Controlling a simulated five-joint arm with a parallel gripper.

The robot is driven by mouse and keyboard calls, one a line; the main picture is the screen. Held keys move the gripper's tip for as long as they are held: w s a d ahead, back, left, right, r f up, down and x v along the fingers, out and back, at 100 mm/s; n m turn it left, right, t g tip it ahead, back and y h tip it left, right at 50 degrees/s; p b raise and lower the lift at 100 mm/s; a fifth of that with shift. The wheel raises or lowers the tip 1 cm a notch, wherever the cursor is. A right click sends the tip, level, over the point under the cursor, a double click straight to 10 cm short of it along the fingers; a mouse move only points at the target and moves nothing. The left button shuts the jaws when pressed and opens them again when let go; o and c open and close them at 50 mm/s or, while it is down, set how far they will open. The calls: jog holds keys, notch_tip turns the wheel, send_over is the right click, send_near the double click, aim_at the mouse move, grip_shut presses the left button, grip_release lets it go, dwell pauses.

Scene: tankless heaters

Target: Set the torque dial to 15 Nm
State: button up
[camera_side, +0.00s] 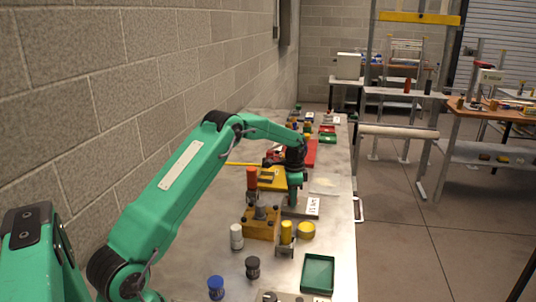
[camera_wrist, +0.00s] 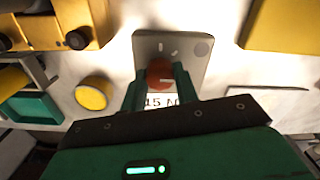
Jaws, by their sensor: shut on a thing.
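The torque dial (camera_wrist: 159,74) is a round red-orange knob on a grey plate (camera_wrist: 190,46) in the wrist view. A short white mark shows on the knob, pointing roughly right. Pale tick marks lie on the plate beyond the knob. A white label (camera_wrist: 160,100) reading "15 N", partly hidden by my fingers, sits at the plate's near edge. My gripper (camera_wrist: 160,73) is shut on the dial, one green finger on each side. In the side view my gripper (camera_side: 295,188) points down over the grey plate (camera_side: 300,210), with the label (camera_side: 313,206) beside it; the dial is hidden there.
A yellow plate (camera_side: 270,180) is behind. The bench's right edge is near.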

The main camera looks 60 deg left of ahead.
jog(key=shift+r, duration=0.1)
jog(key=o, duration=1)
jog(key=shift+r, duration=3.9)
